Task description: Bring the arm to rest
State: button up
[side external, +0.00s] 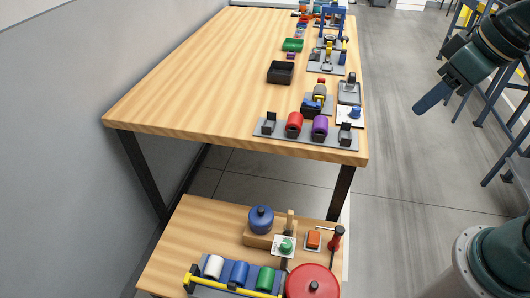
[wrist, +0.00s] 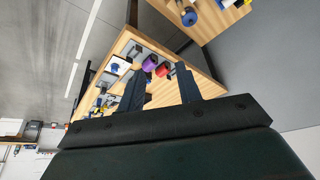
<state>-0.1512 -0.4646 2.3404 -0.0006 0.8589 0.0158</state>
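My gripper (side external: 420,108) hangs in the air over the floor, right of the wooden table (side external: 190,60) and apart from everything in the side external view. Its blue-grey fingers point down and to the left. In the wrist view my gripper (wrist: 158,80) shows two dark fingers spread apart with an empty gap. The table and its objects show beyond the fingers there. Nothing is held.
A lower bench (side external: 180,235) holds several objects. Shelving (side external: 500,130) stands at the right.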

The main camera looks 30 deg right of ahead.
jog(key=s+d+m+t, duration=0.1)
jog(key=s+d, duration=0.2)
jog(key=s, duration=0.3)
jog(key=shift+s+d+f+m+h, duration=0.3)
jog(key=shift+s+d+f+h, duration=0.05)
jog(key=shift+h, duration=0.05)
